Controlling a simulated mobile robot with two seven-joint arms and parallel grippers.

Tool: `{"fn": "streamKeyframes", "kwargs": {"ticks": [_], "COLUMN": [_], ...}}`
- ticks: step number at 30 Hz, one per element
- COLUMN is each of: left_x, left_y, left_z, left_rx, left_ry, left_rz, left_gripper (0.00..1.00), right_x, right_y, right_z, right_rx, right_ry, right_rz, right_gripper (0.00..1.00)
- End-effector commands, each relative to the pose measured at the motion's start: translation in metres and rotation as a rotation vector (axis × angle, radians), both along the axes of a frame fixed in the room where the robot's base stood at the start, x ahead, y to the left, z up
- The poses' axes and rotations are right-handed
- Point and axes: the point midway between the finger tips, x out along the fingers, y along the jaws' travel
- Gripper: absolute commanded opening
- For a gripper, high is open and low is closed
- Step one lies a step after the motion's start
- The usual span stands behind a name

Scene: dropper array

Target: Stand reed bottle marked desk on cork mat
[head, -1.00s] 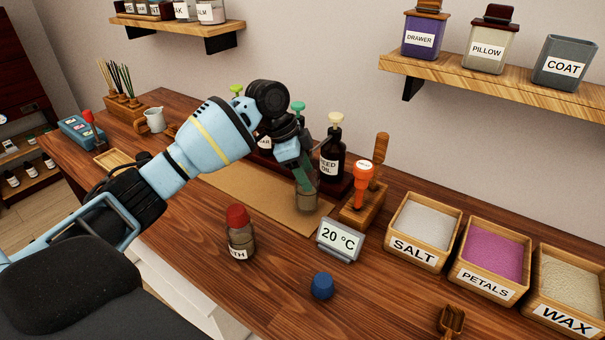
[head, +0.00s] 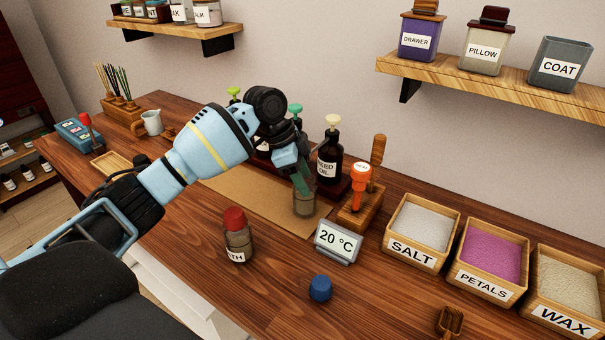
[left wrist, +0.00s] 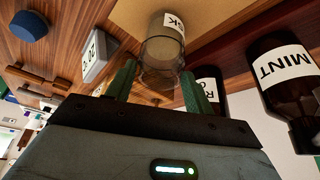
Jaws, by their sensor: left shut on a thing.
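The reed bottle (head: 304,203) is a clear glass bottle over the right end of the cork mat (head: 233,197). Its white label, partly readable as "SK", shows in the left wrist view (left wrist: 165,52). My left gripper (head: 301,184) points down and is shut on the bottle, with its green fingers on either side of it. The bottle looks upright, with its base at or very near the mat; I cannot tell if it touches. The cork mat also shows in the left wrist view (left wrist: 215,14). My right gripper is not in view.
Dark dropper bottles (head: 329,160) stand close behind the mat. A wooden holder (head: 359,211) with an orange-handled tool is to the right, and a 20 °C display (head: 338,242) in front. A red-capped bottle (head: 238,238) and blue cap (head: 320,288) stand nearer.

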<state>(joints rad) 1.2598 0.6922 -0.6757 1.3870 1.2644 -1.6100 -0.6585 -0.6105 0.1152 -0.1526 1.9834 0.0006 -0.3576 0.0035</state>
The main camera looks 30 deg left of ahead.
Motion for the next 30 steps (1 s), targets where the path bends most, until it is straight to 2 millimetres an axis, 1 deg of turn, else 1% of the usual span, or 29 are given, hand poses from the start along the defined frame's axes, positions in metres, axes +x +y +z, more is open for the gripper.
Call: {"fn": "streamKeyframes", "kwargs": {"ticks": [3, 4, 9, 17, 20, 23, 30], "left_x": [0.000, 0.000, 0.000, 0.000, -0.001, -0.002, -0.009], "left_y": [0.000, 0.000, 0.000, 0.000, 0.002, 0.006, 0.019], "left_z": [-0.003, -0.002, -0.002, -0.003, 0.002, 0.014, 0.049], "left_rx": [-0.001, 0.000, 0.000, -0.001, -0.001, -0.002, -0.001], "left_ry": [0.000, -0.001, -0.001, 0.001, -0.001, -0.003, -0.003], "left_rz": [0.000, 0.000, 0.000, 0.001, 0.001, 0.001, 0.001], "left_gripper": [0.09, 0.55, 0.77, 0.78, 0.78, 0.78, 0.78], "right_x": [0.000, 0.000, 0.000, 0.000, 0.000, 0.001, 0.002], "right_y": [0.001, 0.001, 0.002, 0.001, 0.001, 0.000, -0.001], "right_z": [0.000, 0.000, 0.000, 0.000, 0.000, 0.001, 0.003], "right_rx": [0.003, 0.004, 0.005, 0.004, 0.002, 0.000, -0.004], "right_ry": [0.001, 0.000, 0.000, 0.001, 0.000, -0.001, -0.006], "right_rz": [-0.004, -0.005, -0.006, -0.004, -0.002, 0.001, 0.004], "right_gripper": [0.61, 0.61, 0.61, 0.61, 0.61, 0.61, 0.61]}}
